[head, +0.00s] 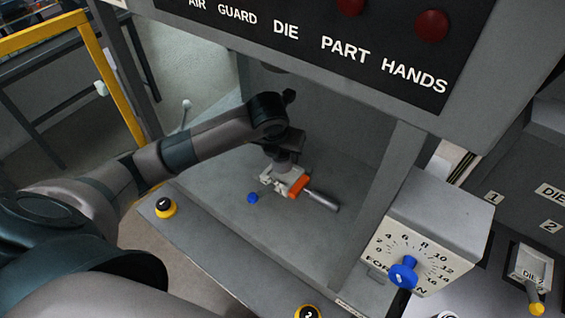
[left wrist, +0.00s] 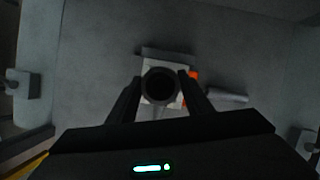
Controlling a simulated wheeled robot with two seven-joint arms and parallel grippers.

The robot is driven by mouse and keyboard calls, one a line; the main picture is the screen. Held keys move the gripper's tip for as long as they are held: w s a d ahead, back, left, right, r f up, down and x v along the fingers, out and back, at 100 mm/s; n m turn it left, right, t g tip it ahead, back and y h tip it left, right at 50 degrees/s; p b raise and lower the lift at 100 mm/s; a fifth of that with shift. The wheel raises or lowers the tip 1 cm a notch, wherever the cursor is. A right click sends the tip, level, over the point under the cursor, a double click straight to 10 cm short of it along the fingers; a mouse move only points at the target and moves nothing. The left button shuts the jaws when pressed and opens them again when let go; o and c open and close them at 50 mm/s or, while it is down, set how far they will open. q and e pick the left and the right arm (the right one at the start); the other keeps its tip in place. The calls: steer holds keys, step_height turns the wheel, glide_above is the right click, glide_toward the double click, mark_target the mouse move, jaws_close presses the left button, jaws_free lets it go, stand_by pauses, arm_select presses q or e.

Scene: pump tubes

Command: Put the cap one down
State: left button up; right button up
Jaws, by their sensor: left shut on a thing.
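My left gripper (head: 283,168) reaches into the grey press bay from the left and points down. In the left wrist view its two dark fingers (left wrist: 160,92) are shut on a round, dark, hollow piece, which I take to be cap one (left wrist: 160,73). It is seen end-on as a ring with a black middle. In the head view the gripper mostly hides this piece. Just below is a white fixture with an orange part (head: 299,186) and a grey cylinder (head: 322,201) sticking out to the right. I cannot tell whether the cap touches the fixture. My right gripper is not in view.
A small blue knob (head: 252,197) is on the bay floor left of the fixture. Bay posts and a sign panel (head: 320,40) stand around and above. A dial box with a blue knob (head: 403,272) is at right. The bay floor around the fixture is mostly clear.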

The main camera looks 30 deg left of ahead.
mark_target(283, 162)
arm_select(q)
steer(key=shift+f+b, duration=1)
steer(key=shift+f, duration=0.95)
steer(key=o, duration=1.4)
steer(key=shift+f, duration=0.1)
